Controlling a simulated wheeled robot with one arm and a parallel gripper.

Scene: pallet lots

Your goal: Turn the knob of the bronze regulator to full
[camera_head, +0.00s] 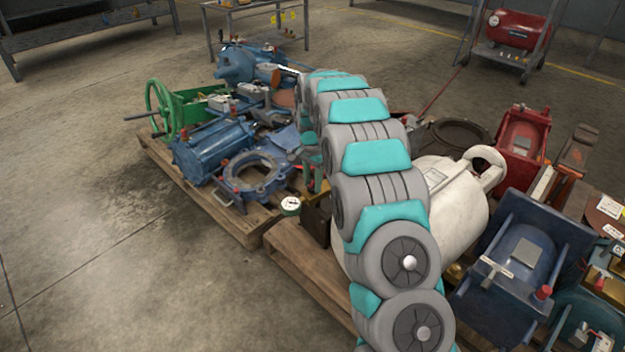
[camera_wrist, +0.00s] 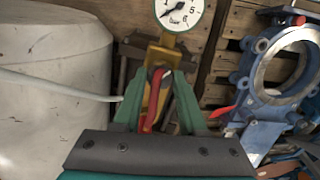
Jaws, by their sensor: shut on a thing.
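The bronze regulator (camera_wrist: 165,56) stands in the middle of the wrist view, with a white dial gauge (camera_wrist: 181,12) above it. The gauge also shows in the head view (camera_head: 290,205). Its needle points to the lower left. My gripper (camera_wrist: 158,92) has its green fingers closed in on the regulator's front, around a red and yellow-bronze part that looks like the knob (camera_wrist: 154,92). The fingers hide much of the knob, and its turn angle cannot be read.
A white tank (camera_wrist: 50,85) stands close on the left in the wrist view. A blue flanged valve (camera_wrist: 262,78) with a red handle is close on the right. Pallets (camera_head: 235,222) are crowded with blue, red and green equipment. The concrete floor (camera_head: 90,250) at left is clear.

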